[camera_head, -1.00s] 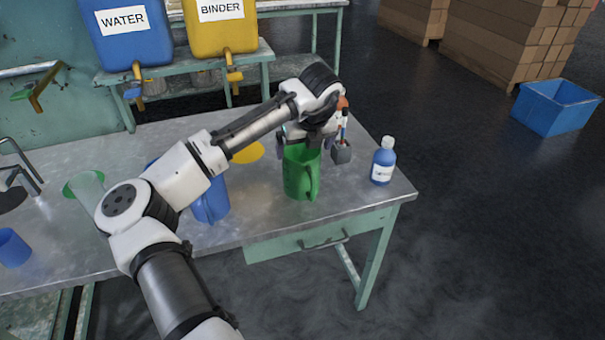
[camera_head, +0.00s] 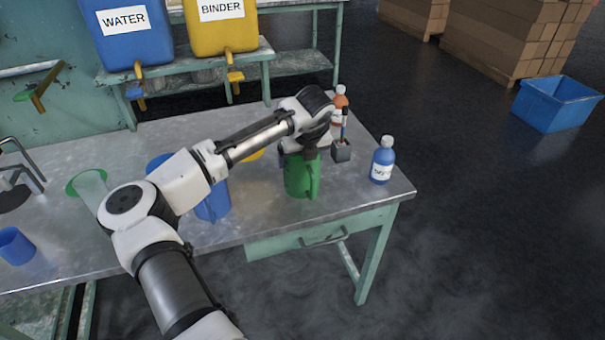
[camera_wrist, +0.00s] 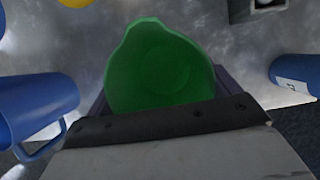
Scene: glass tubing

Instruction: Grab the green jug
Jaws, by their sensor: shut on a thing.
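The green jug (camera_head: 301,180) stands upright on the metal table near its front edge in the head view. My gripper (camera_head: 303,150) is over the jug from behind and above, shut on it. In the wrist view the jug (camera_wrist: 160,68) shows from above with its open mouth and spout, and it looks empty. Dark finger edges of my gripper (camera_wrist: 160,105) show on both sides of the jug. The fingertips are mostly hidden by the jug and my wrist.
A blue jug (camera_head: 213,203) stands left of the green jug. A blue bottle (camera_head: 382,163), a grey holder (camera_head: 341,151) and an orange bottle (camera_head: 341,97) stand to the right.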

